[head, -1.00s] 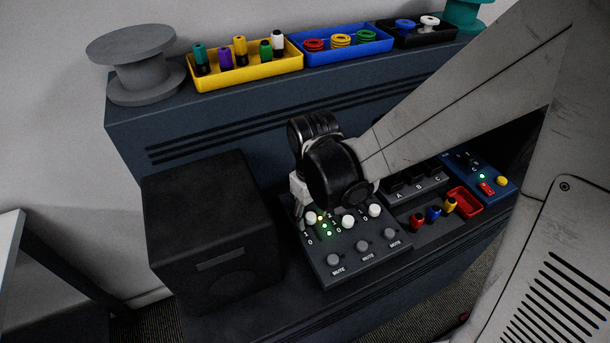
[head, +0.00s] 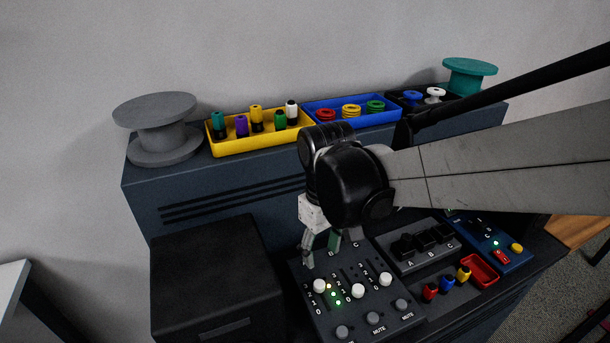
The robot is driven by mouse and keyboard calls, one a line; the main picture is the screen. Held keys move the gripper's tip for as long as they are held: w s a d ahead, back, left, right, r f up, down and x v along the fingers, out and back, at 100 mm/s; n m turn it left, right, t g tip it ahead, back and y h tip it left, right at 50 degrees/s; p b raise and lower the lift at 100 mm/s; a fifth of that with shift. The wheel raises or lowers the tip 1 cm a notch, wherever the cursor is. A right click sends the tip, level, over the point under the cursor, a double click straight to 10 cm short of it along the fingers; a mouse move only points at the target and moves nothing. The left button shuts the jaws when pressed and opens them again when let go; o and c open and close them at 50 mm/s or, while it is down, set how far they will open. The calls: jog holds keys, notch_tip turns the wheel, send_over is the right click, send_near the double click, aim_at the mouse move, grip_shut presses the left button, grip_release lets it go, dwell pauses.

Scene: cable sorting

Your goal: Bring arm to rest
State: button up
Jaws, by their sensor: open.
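My gripper (head: 321,251) hangs from my arm with its fingers pointing down, above the back part of a dark mixer panel (head: 358,325). Its fingers are apart and nothing shows between them. The panel has white slider knobs (head: 358,291), green lights and grey mute buttons (head: 376,321) in front of the fingers. My arm reaches in from the right and hides part of the cabinet behind it. I cannot tell whether the fingertips touch the panel.
A black box (head: 215,280) stands left of the panel. A switch unit (head: 425,247), coloured plugs (head: 430,291), a red tray (head: 480,271) and a blue panel (head: 490,240) lie right. On the shelf are a grey spool (head: 160,127), yellow tray (head: 262,144), blue tray (head: 352,120) and teal spool (head: 469,74).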

jog(key=shift+r, duration=0.45)
jog(key=s+d+r+m+t, duration=0.3)
jog(key=s+d, duration=0.1)
jog(key=d, duration=0.2)
jog(key=s+d+r+m+t, duration=0.3)
jog(key=d+t, duration=0.1)
jog(key=d, duration=0.3)
jog(key=shift+s, duration=0.4)
jog(key=shift+r, duration=0.1)
dwell(2.6)
